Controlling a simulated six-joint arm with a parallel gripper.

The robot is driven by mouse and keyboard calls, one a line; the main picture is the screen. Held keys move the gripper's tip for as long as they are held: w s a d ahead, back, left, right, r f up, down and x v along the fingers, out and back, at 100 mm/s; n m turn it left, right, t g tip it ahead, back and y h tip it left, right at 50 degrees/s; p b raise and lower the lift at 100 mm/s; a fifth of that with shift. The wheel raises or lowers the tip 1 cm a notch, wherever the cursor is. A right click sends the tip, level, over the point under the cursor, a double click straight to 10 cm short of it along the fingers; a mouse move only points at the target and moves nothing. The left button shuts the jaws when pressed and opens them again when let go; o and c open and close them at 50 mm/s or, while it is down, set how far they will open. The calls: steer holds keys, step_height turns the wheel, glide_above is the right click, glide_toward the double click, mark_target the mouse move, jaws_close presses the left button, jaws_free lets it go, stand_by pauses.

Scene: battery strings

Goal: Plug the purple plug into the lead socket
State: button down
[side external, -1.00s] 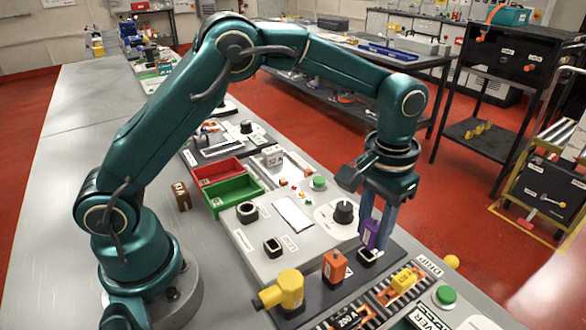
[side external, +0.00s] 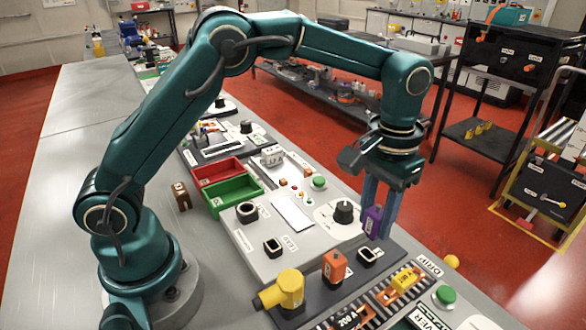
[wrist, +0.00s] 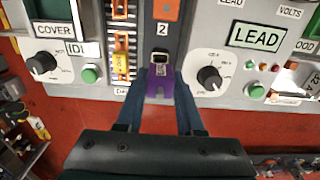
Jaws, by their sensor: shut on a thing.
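The purple plug (side external: 373,220) is held between the two blue-grey fingers of my gripper (side external: 378,227), which is shut on it. In the wrist view the plug (wrist: 160,88) sits between the fingers (wrist: 161,95). A square black socket (side external: 369,256) on the dark strip lies just below and in front of the plug, apart from it, with its opening showing. This socket (wrist: 161,58) also shows ahead of the plug in the wrist view. Another square socket (side external: 272,247) is on the grey panel, its label unreadable. A LEAD label (wrist: 256,37) is on the panel at right in the wrist view.
An orange plug (side external: 334,266) and a yellow plug (side external: 287,287) stand on the dark strip beside the socket. A black knob (side external: 343,211) stands close to my gripper on the grey panel. Red (side external: 217,171) and green (side external: 233,187) trays lie further left.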

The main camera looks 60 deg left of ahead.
steer(key=shift+r, duration=1.3)
steer(key=shift+s+f+m, duration=0.25)
steer(key=shift+f+m, duration=0.05)
steer(key=s+a+r, duration=0.3)
steer(key=s+a, duration=0.6)
steer(key=s, duration=0.3)
steer(key=shift+s+a, duration=0.25)
steer(key=shift+f, duration=0.1)
steer(key=shift+f, duration=2.85)
steer(key=shift+f, duration=1.45)
